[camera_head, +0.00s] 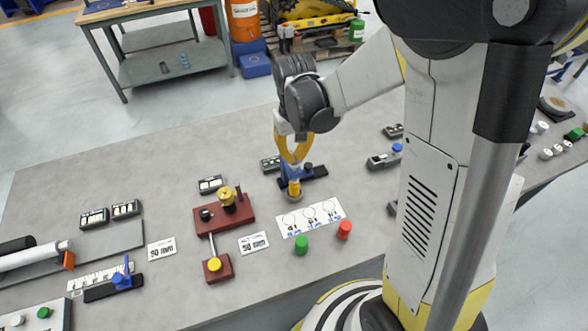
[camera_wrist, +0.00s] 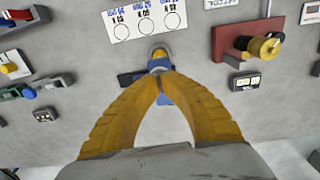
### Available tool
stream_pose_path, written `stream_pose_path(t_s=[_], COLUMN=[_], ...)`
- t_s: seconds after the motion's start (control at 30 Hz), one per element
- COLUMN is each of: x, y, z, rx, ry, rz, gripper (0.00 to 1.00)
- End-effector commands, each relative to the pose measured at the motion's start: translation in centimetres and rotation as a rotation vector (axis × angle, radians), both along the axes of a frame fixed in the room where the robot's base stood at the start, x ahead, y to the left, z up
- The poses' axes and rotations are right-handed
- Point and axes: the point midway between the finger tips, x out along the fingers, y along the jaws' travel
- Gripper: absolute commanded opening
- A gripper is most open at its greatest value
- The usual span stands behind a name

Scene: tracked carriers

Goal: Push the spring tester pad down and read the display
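The spring tester is a small blue stand (camera_head: 286,176) with a yellow pad (camera_head: 294,187) at its front, above a grey disc. The yellow pad (camera_wrist: 160,55) also shows in the wrist view, just beyond my fingertips. A small dark display (camera_head: 269,164) stands beside the tester in the head view; its reading is too small to tell. My gripper (camera_head: 292,161) is above the tester. Its yellow fingers meet at the tips in the wrist view (camera_wrist: 164,79), with nothing seen between them. The fingers hide part of the stand; contact with the pad cannot be told.
A white card with three circles (camera_head: 310,217) lies in front, with a green cylinder (camera_head: 301,245) and red cylinder (camera_head: 344,229) nearby. A red fixture with brass knob (camera_head: 224,214) and another display (camera_head: 210,184) stand left. The table's back left is clear.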

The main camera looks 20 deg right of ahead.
Motion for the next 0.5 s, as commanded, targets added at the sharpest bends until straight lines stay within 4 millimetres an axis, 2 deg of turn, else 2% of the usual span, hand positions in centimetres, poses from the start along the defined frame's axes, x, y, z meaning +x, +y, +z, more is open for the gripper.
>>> stream_pose_path(t_s=[0.5], x=[0.00], y=[0.00], z=[-0.35], rx=[0.000], ry=[0.000], rz=[0.000], gripper=[0.00])
